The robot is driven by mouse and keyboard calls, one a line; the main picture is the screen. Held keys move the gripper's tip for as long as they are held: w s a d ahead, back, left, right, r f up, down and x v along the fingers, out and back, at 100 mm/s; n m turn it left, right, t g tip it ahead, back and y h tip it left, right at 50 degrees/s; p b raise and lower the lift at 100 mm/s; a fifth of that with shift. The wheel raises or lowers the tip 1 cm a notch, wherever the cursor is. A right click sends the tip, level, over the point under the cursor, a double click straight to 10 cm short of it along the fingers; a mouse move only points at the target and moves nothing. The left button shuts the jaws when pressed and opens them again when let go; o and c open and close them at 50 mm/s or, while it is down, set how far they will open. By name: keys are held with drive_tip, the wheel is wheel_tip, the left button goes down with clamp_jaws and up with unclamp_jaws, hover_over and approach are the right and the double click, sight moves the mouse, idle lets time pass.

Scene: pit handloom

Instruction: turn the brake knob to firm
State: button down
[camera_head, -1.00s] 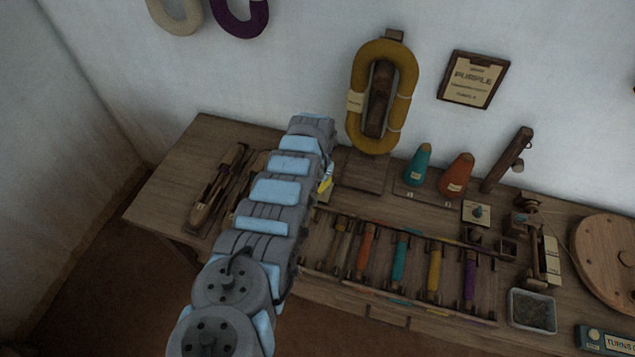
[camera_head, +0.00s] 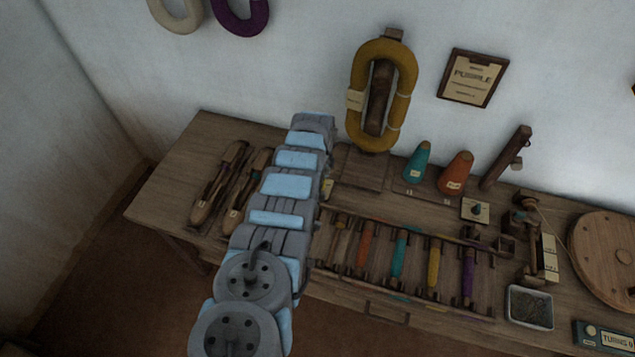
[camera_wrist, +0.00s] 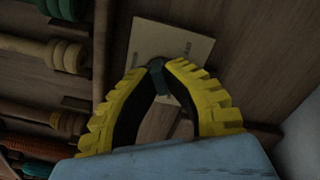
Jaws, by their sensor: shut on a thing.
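My gripper (camera_wrist: 168,66), with ribbed yellow-and-black fingers, is shut on a small dark knob (camera_wrist: 157,66) in the wrist view. The fingertips meet around the knob, so most of it is hidden. A cream plate (camera_wrist: 172,40) with small dark lettering lies beneath it on the wooden surface. The lettering is too small to read, and I cannot tell the knob's setting. In the head view my arm hides the knob and nearly all of the gripper.
A rack with colored bobbins (camera_head: 398,255) lies to the right of my arm, and wooden shuttles (camera_head: 220,180) to its left. A teal cone (camera_head: 417,165), an orange cone (camera_head: 456,174) and a yellow yarn hank (camera_head: 402,90) are behind. Another small plate with a knob (camera_head: 475,209) sits further right.

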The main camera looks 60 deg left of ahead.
idle(0.4)
drive_tip(key=c, duration=1.1)
unclamp_jaws()
drive_tip(key=shift+c, duration=0.2)
drive_tip(key=shift+r, duration=0.1)
drive_tip(key=shift+w+r, duration=0.15)
drive_tip(key=shift+r, duration=0.65)
drive_tip(key=shift+s+r, duration=0.2)
drive_tip(key=shift+r, duration=0.25)
drive_tip(key=shift+w+r, duration=0.1)
drive_tip(key=shift+r, duration=2.3)
